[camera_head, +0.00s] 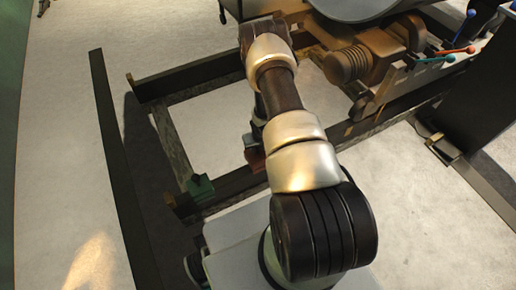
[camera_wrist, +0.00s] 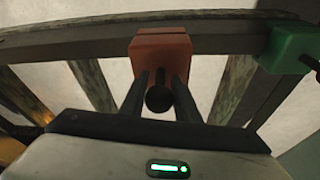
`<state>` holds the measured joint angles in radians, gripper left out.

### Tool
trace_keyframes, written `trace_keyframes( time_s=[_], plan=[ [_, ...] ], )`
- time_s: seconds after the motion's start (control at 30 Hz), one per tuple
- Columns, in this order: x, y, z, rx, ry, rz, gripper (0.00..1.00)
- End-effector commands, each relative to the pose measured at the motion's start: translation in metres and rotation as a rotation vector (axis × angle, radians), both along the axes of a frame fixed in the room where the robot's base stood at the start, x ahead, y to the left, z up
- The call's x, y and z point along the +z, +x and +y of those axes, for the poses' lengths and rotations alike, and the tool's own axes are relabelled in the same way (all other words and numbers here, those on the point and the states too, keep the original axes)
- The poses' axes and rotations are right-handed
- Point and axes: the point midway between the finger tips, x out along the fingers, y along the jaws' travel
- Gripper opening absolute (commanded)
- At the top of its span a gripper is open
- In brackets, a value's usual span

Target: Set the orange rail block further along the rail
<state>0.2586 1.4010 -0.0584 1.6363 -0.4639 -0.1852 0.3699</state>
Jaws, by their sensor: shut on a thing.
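The orange rail block (camera_wrist: 160,48) sits on the dark rail (camera_wrist: 75,45) in the wrist view, near the middle of the picture. A round dark knob (camera_wrist: 158,99) sticks out from its near side. My gripper (camera_wrist: 158,88) has its two dark fingers on either side of this knob and is shut on the block. In the head view the block (camera_head: 256,158) shows as a small reddish patch, mostly hidden behind my arm. The rail (camera_head: 232,184) runs there from lower left to upper right.
A green block (camera_wrist: 288,47) sits on the rail to the right of the orange one; it also shows in the head view (camera_head: 200,188). A long dark beam (camera_head: 118,165) stands at the left. Brown machinery (camera_head: 365,60) and coloured-tipped levers (camera_head: 450,57) are at the upper right.

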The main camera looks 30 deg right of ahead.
Motion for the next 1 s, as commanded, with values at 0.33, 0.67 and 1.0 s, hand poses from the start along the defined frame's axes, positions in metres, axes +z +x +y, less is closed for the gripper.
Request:
trace_keyframes(
  time_s=[0.33,0.67,1.0],
  plan=[
    [0.000,0.001,0.000,0.000,0.000,-0.003,0.00],
    [-0.009,0.001,0.000,-0.001,0.000,-0.003,0.00],
    [-0.017,0.001,0.000,-0.001,0.000,-0.003,0.00]
  ],
)
